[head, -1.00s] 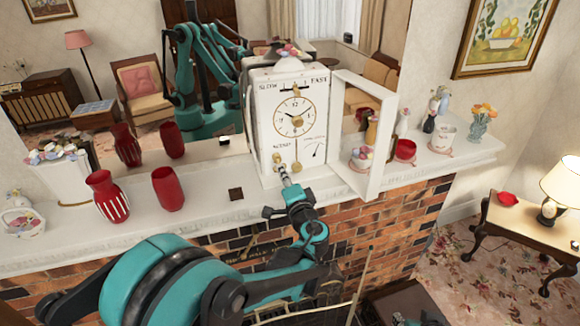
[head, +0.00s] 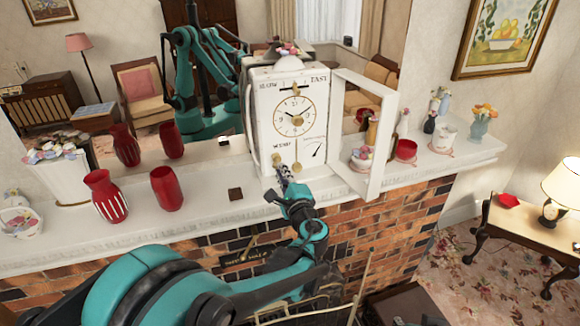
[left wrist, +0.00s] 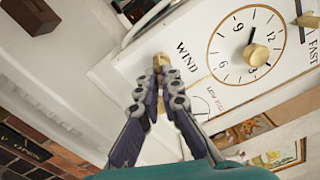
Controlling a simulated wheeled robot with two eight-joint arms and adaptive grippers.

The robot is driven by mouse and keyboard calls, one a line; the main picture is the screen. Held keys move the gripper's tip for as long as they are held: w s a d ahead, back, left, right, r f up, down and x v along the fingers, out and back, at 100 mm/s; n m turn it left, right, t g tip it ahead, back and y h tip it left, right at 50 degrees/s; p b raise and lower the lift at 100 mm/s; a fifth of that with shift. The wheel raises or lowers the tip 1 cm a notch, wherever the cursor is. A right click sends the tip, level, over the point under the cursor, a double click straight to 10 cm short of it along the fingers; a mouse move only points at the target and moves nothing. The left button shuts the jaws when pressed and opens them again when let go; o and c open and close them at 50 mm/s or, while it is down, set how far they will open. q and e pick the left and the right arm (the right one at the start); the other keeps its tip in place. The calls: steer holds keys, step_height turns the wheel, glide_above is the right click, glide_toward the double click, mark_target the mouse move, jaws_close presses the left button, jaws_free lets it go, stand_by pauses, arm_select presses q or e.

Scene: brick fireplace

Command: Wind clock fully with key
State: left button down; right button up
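The white clock (head: 266,115) stands on the mantel with its white door frame (head: 378,180) swung open to the right. Its round dial has a brass centre, also large in the left wrist view (left wrist: 255,55). The brass key (left wrist: 160,61) is at the lower left of the clock face, by the word WIND; it also shows small in the head view (head: 277,160). My left gripper (left wrist: 169,74) has its fingertips closed together around the key's near end. The fingers hide part of the key and its fit in the face. My right gripper is not in view.
Red vases (head: 107,197) and a white flower planter (head: 60,180) stand left of the clock. A small dark box (head: 235,194) lies nearer it. A red bowl (head: 405,150) and several ornaments stand to the right. A mirror is behind; brick lies below.

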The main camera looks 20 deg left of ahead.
arm_select(q)
steer(key=m, duration=0.4)
steer(key=shift+r+b, duration=0.1)
steer(key=shift+b, duration=0.2)
steer(key=shift+m, duration=0.5)
steer(key=m, duration=0.4)
steer(key=shift+r+b, duration=0.1)
steer(key=shift+b, duration=0.2)
